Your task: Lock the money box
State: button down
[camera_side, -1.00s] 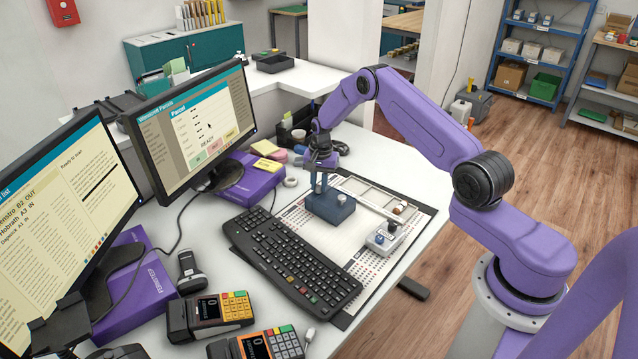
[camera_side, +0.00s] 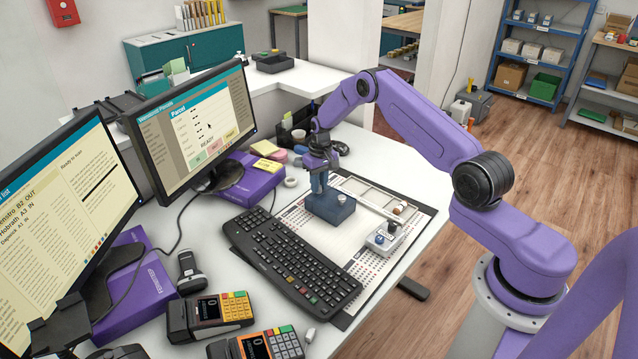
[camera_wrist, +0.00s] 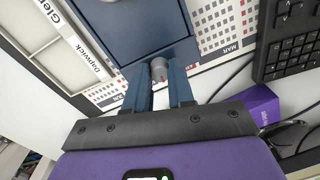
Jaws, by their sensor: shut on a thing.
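The money box (camera_side: 330,209) is a dark blue box lying on the printed desk mat, with a pale round knob (camera_side: 342,199) on its top. My gripper (camera_side: 318,188) points down at the far-left side of the box. In the wrist view the box (camera_wrist: 145,38) fills the top middle. A small grey cylinder with a red mark (camera_wrist: 159,69), which looks like the lock's knob or key, sits at the box's edge. My gripper's two blue fingers (camera_wrist: 160,82) are on either side of it and shut on it. The fingertips partly hide it.
A black keyboard (camera_side: 290,262) lies close to the box. A small grey device with knobs (camera_side: 384,238) stands to the right on the mat. A compartment tray with name labels (camera_wrist: 75,40) lies beside the box. A purple box (camera_side: 250,180) and monitors stand to the left.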

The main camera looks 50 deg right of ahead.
jog(key=shift+n, duration=0.3)
dwell(0.4)
jog(key=c, duration=1)
grip_release()
jog(key=shift+o, duration=0.2)
jog(key=shift+r, duration=0.1)
notch_tip(320, 180, up, 17)
jog(key=shift+d+r, duration=0.15)
jog(key=shift+d, duration=0.25)
